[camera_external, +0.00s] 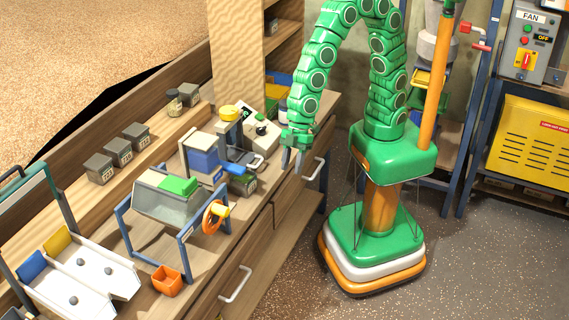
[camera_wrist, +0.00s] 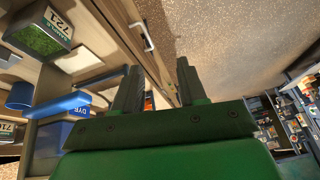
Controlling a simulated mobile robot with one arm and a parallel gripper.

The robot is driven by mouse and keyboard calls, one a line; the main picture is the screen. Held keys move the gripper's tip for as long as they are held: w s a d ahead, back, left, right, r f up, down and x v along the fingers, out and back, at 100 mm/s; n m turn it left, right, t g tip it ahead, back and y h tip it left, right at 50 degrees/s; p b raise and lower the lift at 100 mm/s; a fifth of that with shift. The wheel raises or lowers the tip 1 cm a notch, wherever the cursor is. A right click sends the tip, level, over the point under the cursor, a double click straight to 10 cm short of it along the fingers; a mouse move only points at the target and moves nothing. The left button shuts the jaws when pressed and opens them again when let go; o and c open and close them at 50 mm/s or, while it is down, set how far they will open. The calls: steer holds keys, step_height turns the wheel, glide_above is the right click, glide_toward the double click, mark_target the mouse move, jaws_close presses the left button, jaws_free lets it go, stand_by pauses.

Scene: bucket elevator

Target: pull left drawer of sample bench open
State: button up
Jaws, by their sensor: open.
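The wooden sample bench (camera_external: 262,232) runs diagonally across the external view, with drawer fronts along its right side. The left drawer (camera_external: 222,296) has a pale bar handle (camera_external: 235,284) near the lower edge and looks shut. Another bar handle (camera_external: 315,168) is on the drawer front farther right. My gripper (camera_external: 293,160) points down by the bench's front edge, close to that right handle and well away from the left one. In the wrist view my gripper (camera_wrist: 158,68) is open, with nothing between its fingers. One bar handle (camera_wrist: 146,38) shows beyond the fingers; I cannot tell which drawer it belongs to.
The bench top holds a blue-framed bucket device with an orange handwheel (camera_external: 213,217), an orange cup (camera_external: 167,282), white trays (camera_external: 92,264) and several sample boxes (camera_external: 118,150). A yellow cabinet (camera_external: 531,143) stands at the right. Speckled floor (camera_external: 300,290) is clear before the bench.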

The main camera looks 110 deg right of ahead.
steer(key=w+a+f+n+t, duration=0.3)
steer(key=w+a+f+t, duration=0.2)
steer(key=w+a+f, duration=1.15)
steer(key=n+t+h, duration=0.2)
steer(key=t, duration=0.1)
glide_toward(241, 283)
steer(key=w+a+r, duration=0.2)
steer(key=a+r, duration=0.1)
steer(key=a, duration=0.2)
steer(key=s+d+f+n+t+h, duration=0.1)
steer(key=d+f+n+t+h, duration=0.15)
steer(key=f+n+t, duration=0.4)
steer(key=shift+w+d+f+m+g+y, duration=0.15)
steer(key=shift+w+f+m+g, duration=0.25)
steer(key=shift+w, duration=0.8)
steer(key=shift+w+d+f+m+g+y, duration=0.15)
steer(key=shift+w+f+m, duration=0.3)
steer(key=shift+w, duration=0.8)
steer(key=shift+w+d+f+m+g+y, duration=0.1)
steer(key=shift+w+d+f+m+g, duration=0.25)
steer(key=shift+w, duration=0.85)
steer(key=shift+a, duration=0.15)
jaws_close()
